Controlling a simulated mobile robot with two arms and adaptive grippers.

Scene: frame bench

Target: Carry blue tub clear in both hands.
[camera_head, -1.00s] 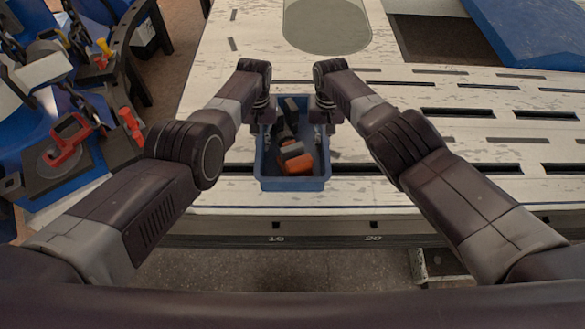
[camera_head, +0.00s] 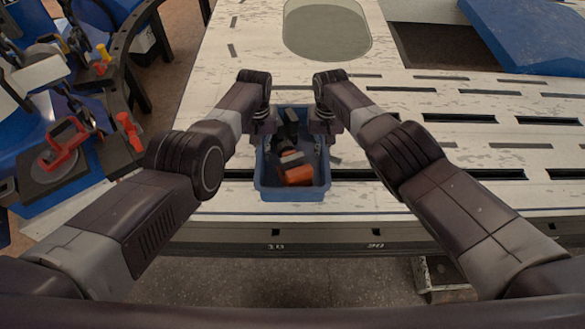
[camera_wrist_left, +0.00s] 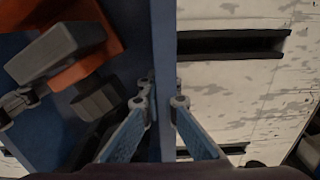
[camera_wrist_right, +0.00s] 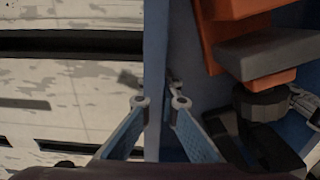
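The blue tub (camera_head: 292,194) is near the bench's front edge in the head view, between my two arms. It looks level and holds a black, grey and orange tool (camera_head: 292,166). My left gripper (camera_wrist_left: 158,102) straddles the tub's left wall (camera_wrist_left: 164,50), one finger inside and one outside, closed on it. My right gripper (camera_wrist_right: 159,101) grips the opposite wall (camera_wrist_right: 156,50) the same way. In the head view the wrists hide part of the side rims. Whether the tub's underside touches the bench cannot be told.
The pale slotted bench top (camera_head: 420,185) lies beneath and around the tub, with free surface to the right. A blue panel (camera_head: 530,35) lies at the back right. At the left, a separate stand carries a red-handled tool (camera_head: 65,145) and other tools. Floor shows before the bench.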

